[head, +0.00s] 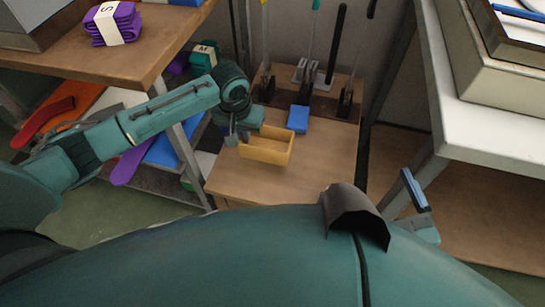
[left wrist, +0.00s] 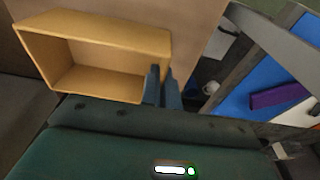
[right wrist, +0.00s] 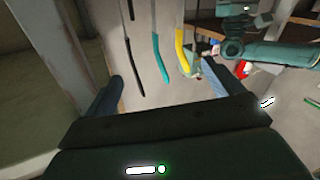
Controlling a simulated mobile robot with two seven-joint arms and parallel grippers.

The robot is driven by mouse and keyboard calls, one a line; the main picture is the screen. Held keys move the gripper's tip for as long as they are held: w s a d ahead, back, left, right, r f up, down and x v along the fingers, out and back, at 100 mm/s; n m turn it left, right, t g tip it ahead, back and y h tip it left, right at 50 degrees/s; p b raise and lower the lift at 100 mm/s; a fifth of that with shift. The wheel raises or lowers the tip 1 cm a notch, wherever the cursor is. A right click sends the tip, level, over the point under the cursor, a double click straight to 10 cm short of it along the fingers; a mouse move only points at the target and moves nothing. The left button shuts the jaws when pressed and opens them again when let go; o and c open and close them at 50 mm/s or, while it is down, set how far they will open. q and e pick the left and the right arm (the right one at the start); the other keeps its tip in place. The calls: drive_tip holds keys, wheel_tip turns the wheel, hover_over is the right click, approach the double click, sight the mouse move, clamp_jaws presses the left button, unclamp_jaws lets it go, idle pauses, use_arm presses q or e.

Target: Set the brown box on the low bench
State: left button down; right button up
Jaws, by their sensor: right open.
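The brown box (head: 265,157) is a light tan open box over the low wooden bench (head: 285,190); I cannot tell whether it touches the top. In the left wrist view the box (left wrist: 100,28) has its open side facing the camera. My left gripper (head: 238,138) is at the box's left end. In the left wrist view its fingers (left wrist: 163,88) are close together, shut on the box's end wall, one on each side. My right gripper (head: 415,190) is low at the right, empty and away from the box; its spread fingers (right wrist: 160,88) show in the right wrist view.
A blue block (head: 298,118) lies on the bench just behind the box. Dark stands with upright tools (head: 320,75) line the back. The bench front is clear.

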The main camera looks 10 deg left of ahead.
use_arm(q)
drive_tip(key=shift+w+f, duration=0.2)
drive_tip(key=shift+f, duration=0.25)
wheel_tip(320, 180, down, 4)
drive_tip(key=shift+s+b, duration=0.1)
drive_tip(key=shift+b, duration=1.05)
wheel_tip(320, 180, down, 5)
drive_tip(key=shift+f+b, duration=0.15)
drive_tip(key=shift+b, duration=1.1)
use_arm(e)
drive_tip(key=shift+a+t+y, duration=0.5)
drive_tip(key=shift+a+y, duration=0.1)
drive_tip(key=shift+y, duration=0.3)
use_arm(q)
drive_tip(key=c, duration=1.6)
unclamp_jaws()
drive_tip(key=shift+f, duration=0.1)
drive_tip(key=shift+c, duration=0.2)
